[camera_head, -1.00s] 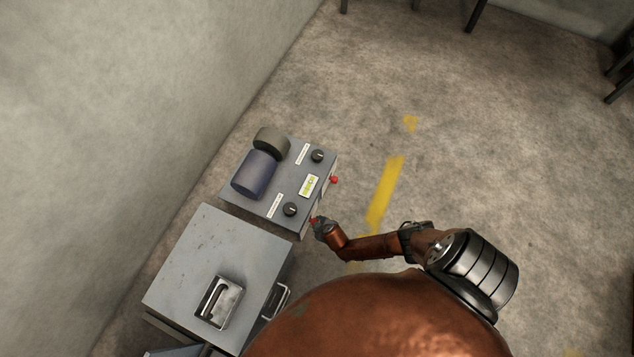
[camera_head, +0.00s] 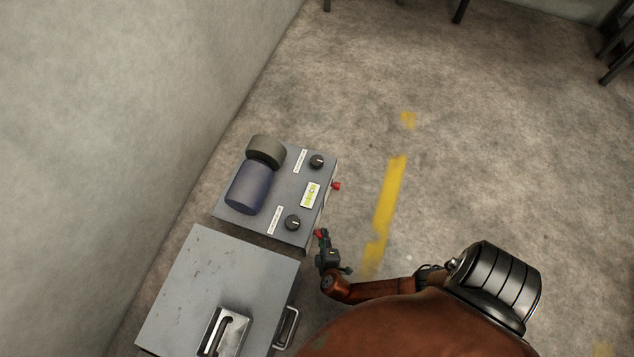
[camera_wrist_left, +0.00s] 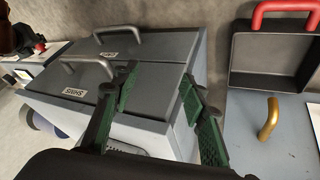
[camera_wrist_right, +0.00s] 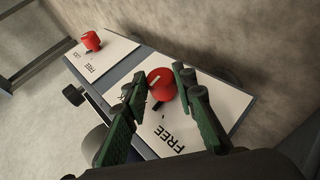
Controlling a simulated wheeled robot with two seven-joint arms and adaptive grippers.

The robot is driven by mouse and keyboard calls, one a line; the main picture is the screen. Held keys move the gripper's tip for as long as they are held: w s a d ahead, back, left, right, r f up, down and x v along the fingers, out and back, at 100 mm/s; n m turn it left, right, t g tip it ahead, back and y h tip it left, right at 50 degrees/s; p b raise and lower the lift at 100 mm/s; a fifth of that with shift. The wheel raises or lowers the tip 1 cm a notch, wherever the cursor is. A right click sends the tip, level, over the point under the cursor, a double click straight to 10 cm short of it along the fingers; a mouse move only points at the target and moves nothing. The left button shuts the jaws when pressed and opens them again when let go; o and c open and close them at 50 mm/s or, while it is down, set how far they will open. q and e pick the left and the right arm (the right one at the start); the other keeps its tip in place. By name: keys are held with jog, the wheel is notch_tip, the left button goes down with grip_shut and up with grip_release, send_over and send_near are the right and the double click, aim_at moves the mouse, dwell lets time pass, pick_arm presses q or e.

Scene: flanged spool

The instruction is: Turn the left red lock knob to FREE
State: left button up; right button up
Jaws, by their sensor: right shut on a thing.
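The left red lock knob (camera_wrist_right: 161,84) sits on a white plate marked FREE (camera_wrist_right: 170,138). It also shows in the head view (camera_head: 319,234) on the near end of the grey machine's (camera_head: 262,232) right side. My right gripper (camera_wrist_right: 155,90) has its two green-padded fingers on either side of this knob and is shut on it; in the head view the gripper (camera_head: 325,248) stands at the machine's near right corner. Which way the knob points is unclear. The other red knob (camera_wrist_right: 91,40) is free, farther along the side (camera_head: 336,185). My left gripper (camera_wrist_left: 158,84) is open and empty.
A grey cabinet (camera_head: 185,290) with handles stands close in front. In the left wrist view, a red-handled tray (camera_wrist_left: 270,58) lies at the right.

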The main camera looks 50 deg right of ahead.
pick_arm(q)
notch_tip(320, 180, down, 9)
jog(key=a+m+t+b, duration=0.1)
jog(key=t+b, duration=0.3)
jog(key=b, duration=0.2)
jog(key=shift+s+a+r, duration=0.2)
jog(key=shift+s+a, duration=0.2)
pick_arm(e)
jog(key=n+t+h, duration=0.1)
jog(key=h, duration=0.1)
jog(key=f+t+h, duration=0.1)
jog(key=h, duration=0.1)
jog(key=shift+s+a+n+t, duration=0.1)
jog(key=shift+a+n+t, duration=0.05)
jog(key=shift+n+t, duration=0.25)
jog(key=shift+r+h, duration=0.1)
jog(key=shift+h, duration=0.2)
jog(key=o, duration=1.2)
jog(key=shift+c, duration=0.2)
